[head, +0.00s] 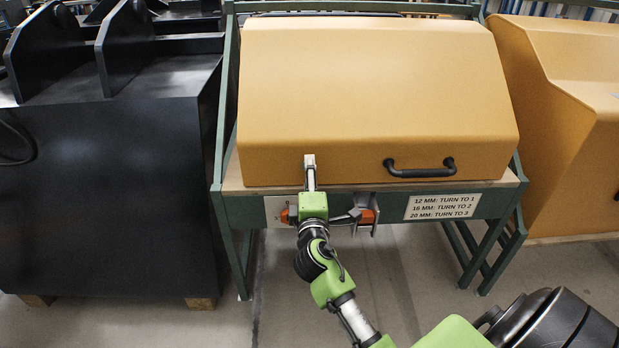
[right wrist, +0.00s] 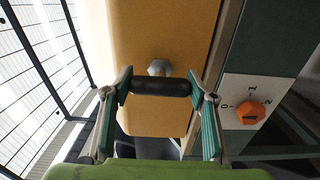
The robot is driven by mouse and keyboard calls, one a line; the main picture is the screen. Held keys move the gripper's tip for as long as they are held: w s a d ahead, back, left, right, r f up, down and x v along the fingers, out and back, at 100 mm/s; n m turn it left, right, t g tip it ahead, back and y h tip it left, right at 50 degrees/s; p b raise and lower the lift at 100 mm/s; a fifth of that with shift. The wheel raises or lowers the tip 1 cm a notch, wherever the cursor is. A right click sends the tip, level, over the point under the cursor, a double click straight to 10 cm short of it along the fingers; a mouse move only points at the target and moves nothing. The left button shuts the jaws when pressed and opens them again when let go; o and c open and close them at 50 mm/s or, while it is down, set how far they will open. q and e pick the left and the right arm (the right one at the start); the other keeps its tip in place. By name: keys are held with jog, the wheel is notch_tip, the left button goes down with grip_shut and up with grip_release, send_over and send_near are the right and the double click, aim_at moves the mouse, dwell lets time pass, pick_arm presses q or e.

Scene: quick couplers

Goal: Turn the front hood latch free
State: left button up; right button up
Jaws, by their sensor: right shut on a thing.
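The yellow hood (head: 375,85) sits closed on the green bench, with a black handle (head: 420,167) on its front. In the right wrist view, the front hood latch shows as a dark bar (right wrist: 150,88) on a metal hub (right wrist: 160,67) against the yellow hood (right wrist: 165,35). My right gripper (right wrist: 162,89) is shut on this bar, with one finger at each end. The bar lies crosswise in that view. In the head view, the arm's own green wrist hides the latch bar. My left gripper is not in view.
An orange dial (right wrist: 252,114) marked with numbers is on the bench front beside my right gripper. A white sign (head: 443,206) gives turn settings. A black machine (head: 110,185) stands at left and another yellow hood (head: 580,110) at right. Floor before the bench is clear.

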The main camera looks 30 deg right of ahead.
jog(key=o, duration=1.1)
jog(key=shift+s, duration=0.1)
jog(key=v, duration=1.2)
